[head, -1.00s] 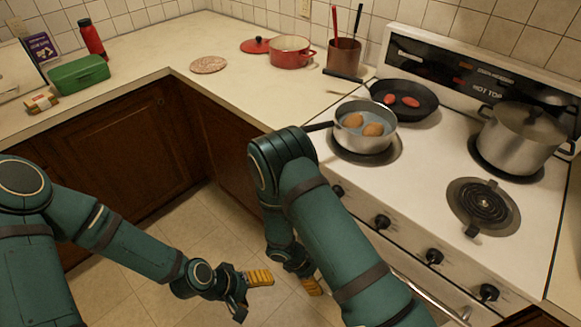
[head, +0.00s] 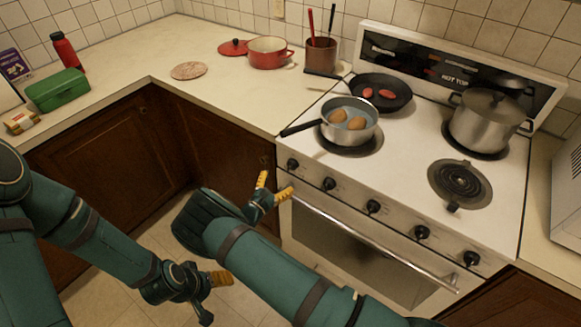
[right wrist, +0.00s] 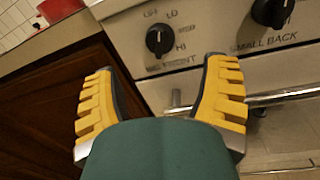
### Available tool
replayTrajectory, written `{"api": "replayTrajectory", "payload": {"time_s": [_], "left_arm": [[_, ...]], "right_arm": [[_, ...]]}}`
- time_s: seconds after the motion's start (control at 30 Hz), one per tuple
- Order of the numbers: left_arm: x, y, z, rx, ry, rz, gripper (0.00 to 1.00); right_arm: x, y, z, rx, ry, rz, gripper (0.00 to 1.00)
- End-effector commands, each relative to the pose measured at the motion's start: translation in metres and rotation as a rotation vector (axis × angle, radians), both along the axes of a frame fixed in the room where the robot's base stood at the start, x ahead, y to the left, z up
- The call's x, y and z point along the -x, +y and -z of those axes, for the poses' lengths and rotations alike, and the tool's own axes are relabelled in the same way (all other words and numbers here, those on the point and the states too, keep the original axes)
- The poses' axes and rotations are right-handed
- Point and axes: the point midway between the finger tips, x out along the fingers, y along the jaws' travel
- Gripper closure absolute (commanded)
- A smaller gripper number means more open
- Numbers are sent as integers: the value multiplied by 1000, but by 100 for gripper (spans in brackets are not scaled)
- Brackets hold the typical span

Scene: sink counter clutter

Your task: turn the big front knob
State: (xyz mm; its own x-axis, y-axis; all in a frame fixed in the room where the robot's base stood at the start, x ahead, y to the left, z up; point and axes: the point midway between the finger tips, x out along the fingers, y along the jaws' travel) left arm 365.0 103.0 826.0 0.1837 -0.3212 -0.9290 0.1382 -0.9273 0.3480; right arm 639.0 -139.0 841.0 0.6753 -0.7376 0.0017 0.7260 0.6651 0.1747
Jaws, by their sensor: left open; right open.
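A row of black knobs runs along the stove's front panel. The leftmost knob (head: 292,165) also shows in the right wrist view (right wrist: 160,41), marked OFF, LO and HI. Its lower label is partly hidden but seems to end in FRONT. The knob to its right (right wrist: 271,11) is labelled SMALL BACK. My right gripper (head: 273,187) is open and empty, in front of and slightly below the leftmost knob, apart from it. In the right wrist view the knob shows between its yellow fingers. My left gripper (head: 208,290) is open and empty, low over the floor.
The oven door handle (head: 375,240) runs below the knobs, close to my right gripper. A saucepan (head: 350,134) with its handle out to the left stands on the front left burner. A frying pan (head: 381,103) and lidded pot (head: 490,122) stand behind. The front right burner (head: 460,182) is bare.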

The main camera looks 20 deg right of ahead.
Motion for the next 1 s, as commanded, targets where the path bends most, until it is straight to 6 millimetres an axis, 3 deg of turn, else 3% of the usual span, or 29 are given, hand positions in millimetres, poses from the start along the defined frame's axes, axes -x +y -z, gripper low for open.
{"api": "replayTrajectory", "payload": {"time_s": [0.2, 0.4, 0.87, 0.9, 1.0], "left_arm": [[0, 0, 1, 1, 1, 0, 26], [1, 0, 2, 1, 2, 1, 26], [1, 0, 2, 1, 3, 1, 26], [1, 0, 2, 1, 3, 1, 26], [1, 0, 2, 1, 3, 1, 26]], "right_arm": [[-29, -33, 0, -1, 0, 3, 26], [-47, -53, 0, -2, 0, 3, 26], [-55, -61, 0, -1, 1, 2, 26], [-55, -61, 0, -1, 1, 2, 32], [-55, -61, 0, -1, 1, 2, 67]]}}
